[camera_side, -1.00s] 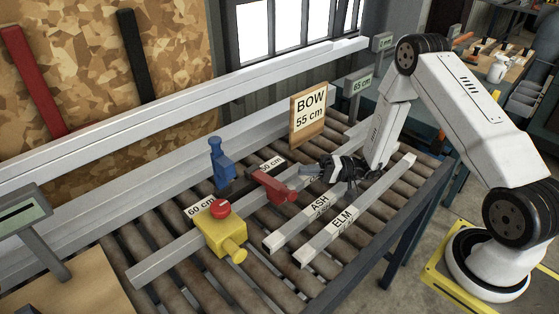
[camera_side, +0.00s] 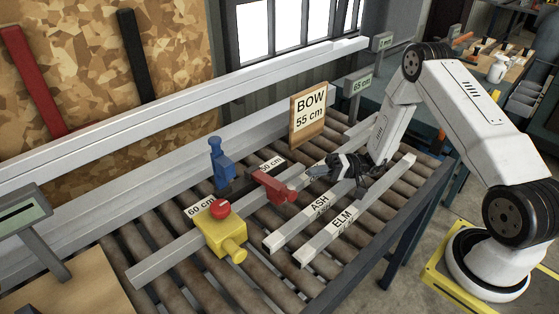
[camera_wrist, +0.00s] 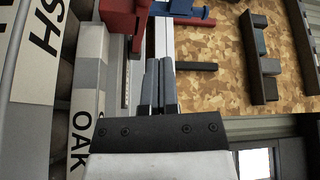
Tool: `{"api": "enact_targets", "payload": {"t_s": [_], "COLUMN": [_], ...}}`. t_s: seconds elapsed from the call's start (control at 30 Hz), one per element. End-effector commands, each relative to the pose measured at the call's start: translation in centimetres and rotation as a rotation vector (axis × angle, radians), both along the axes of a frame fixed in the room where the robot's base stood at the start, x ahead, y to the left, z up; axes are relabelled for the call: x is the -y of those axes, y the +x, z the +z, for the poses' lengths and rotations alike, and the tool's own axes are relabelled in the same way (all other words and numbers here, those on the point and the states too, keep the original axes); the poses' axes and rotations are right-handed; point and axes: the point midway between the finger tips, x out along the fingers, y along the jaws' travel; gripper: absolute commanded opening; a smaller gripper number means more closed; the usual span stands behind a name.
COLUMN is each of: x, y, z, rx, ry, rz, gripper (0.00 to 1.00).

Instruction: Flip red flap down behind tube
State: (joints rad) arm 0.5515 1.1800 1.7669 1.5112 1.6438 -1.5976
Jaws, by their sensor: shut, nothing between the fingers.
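The red flap (camera_side: 272,187) sits on the long grey tube (camera_side: 170,262), near its 50 cm label, in the side view. It leans across the tube; I cannot tell its exact angle. Its red body also shows at the top of the wrist view (camera_wrist: 122,16). My gripper (camera_side: 333,164) is to the right of the flap, with a gap between them, low over the bars. In the wrist view my gripper's fingers (camera_wrist: 159,75) are together and empty, below the red part in the picture.
A blue upright piece (camera_side: 219,162) stands behind the tube, and a yellow block with a red knob (camera_side: 222,238) is at the front left. Labelled bars ASH (camera_side: 305,215) and ELM (camera_side: 340,225) lie on the rollers. A BOW 55 cm sign (camera_side: 309,115) stands behind.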

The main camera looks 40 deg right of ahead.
Motion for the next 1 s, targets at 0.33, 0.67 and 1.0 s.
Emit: {"api": "enact_targets", "payload": {"t_s": [0.33, 0.67, 1.0], "x": [-4.5, -6.1, -5.7], "y": [-0.2, -0.2, 1.7], "z": [4.1, 8.3, 13.9], "rx": [0.172, 0.436, 0.731], "ry": [-0.348, -0.795, -1.231], "rz": [0.433, 0.875, 1.209], "gripper": [0.00, 0.00, 0.00]}}
